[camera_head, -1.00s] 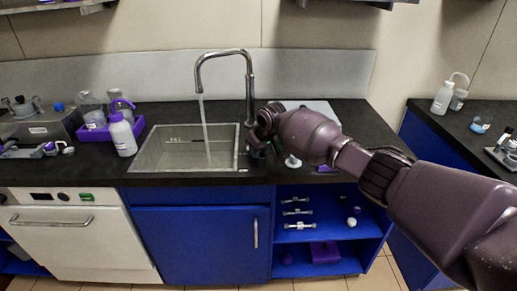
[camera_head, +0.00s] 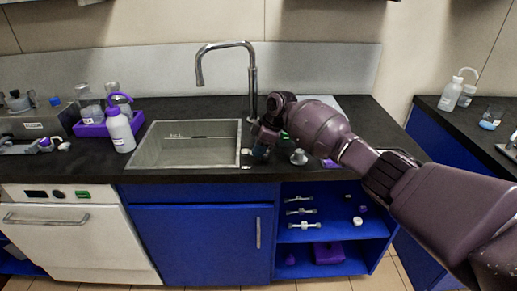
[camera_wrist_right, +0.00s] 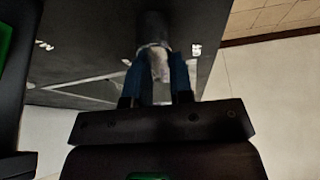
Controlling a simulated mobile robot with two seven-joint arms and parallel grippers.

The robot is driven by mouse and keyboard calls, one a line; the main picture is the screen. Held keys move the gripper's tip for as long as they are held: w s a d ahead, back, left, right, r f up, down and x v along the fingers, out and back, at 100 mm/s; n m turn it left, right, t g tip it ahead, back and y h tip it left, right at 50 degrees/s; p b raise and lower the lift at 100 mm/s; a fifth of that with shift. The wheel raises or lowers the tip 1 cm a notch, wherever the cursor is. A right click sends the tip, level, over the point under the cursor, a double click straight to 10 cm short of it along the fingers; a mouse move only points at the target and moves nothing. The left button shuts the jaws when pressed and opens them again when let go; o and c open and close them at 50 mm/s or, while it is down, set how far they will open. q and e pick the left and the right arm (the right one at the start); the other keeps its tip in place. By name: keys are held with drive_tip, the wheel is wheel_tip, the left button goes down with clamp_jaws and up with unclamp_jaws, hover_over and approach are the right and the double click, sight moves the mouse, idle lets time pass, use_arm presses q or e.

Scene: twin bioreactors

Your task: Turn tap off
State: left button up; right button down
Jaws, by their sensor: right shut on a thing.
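The chrome tap (camera_head: 252,80) stands behind the sink (camera_head: 150,150), its spout arching left over the basin. No water stream shows below the spout. My right gripper (camera_head: 255,152) is at the right edge of the sink, low beside the tap's base. In the right wrist view, the blue fingers of my right gripper (camera_wrist_right: 160,78) are shut on a grey, metallic tap part (camera_wrist_right: 153,30), blurred and dark. The head view hides this part behind the gripper and wrist. My left gripper is not in view.
A purple tray (camera_head: 92,128) with bottles and a white wash bottle (camera_head: 120,132) stand left of the sink. An open blue shelf (camera_head: 345,229) is below.

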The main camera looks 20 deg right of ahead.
drive_tip(key=shift+s+f+n, duration=0.1)
drive_tip(key=shift+f+n, duration=0.05)
drive_tip(key=shift+n, duration=0.25)
idle(0.3)
drive_tip(key=c, duration=1)
unclamp_jaws()
drive_tip(key=shift+r, duration=0.25)
drive_tip(key=p+v, duration=0.1)
drive_tip(key=v, duration=0.9)
drive_tip(key=shift+d+r, duration=0.15)
drive_tip(key=shift+r, duration=0.15)
